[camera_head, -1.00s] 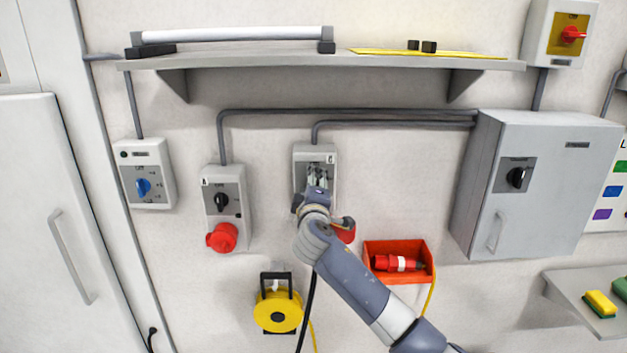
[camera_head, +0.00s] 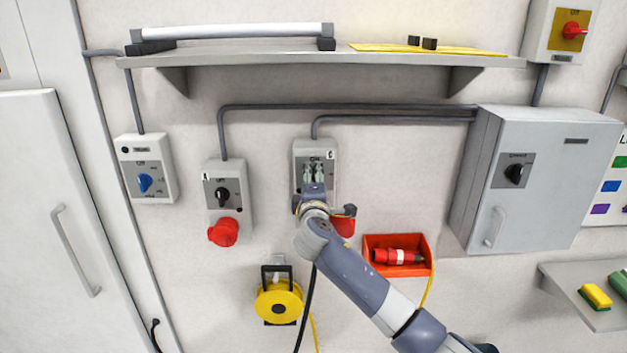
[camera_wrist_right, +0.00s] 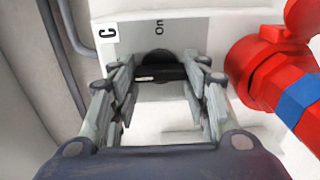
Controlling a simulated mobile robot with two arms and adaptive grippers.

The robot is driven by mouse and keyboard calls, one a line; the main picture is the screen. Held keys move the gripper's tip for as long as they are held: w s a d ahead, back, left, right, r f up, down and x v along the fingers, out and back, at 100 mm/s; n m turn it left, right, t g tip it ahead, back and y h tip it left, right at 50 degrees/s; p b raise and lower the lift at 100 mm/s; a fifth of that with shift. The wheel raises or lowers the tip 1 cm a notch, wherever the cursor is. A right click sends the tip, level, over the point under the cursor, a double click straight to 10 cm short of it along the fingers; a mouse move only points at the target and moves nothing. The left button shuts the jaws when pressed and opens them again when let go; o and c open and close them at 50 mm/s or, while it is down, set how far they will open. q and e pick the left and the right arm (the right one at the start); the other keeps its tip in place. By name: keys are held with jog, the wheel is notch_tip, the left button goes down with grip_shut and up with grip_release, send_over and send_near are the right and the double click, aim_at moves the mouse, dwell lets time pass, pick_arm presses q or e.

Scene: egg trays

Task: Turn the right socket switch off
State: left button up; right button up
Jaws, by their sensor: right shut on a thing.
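The right socket box (camera_head: 300,152), marked C, is a light grey box on the wall. Its black switch knob (camera_wrist_right: 160,57) shows in the right wrist view below the word "On". My right gripper (camera_head: 314,172) is at this box and hides the knob in the head view. In the right wrist view, the right gripper's fingers (camera_wrist_right: 161,76) are closed on the two sides of the knob. The box's red socket (camera_head: 344,226) is partly hidden behind my wrist; it also shows at the right of the wrist view (camera_wrist_right: 262,72). My left gripper is not in view.
Socket box A (camera_head: 233,176) with its own black knob and red socket is to the left, beside a blue-knob switch box (camera_head: 160,157). A shelf (camera_head: 400,60) runs above. A red bin (camera_head: 420,242) and a grey cabinet (camera_head: 550,215) are to the right. A yellow cable reel (camera_head: 294,300) hangs below.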

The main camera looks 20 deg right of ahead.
jog(key=o, duration=1.1)
jog(key=shift+c, duration=0.2)
jog(key=v, duration=1.2)
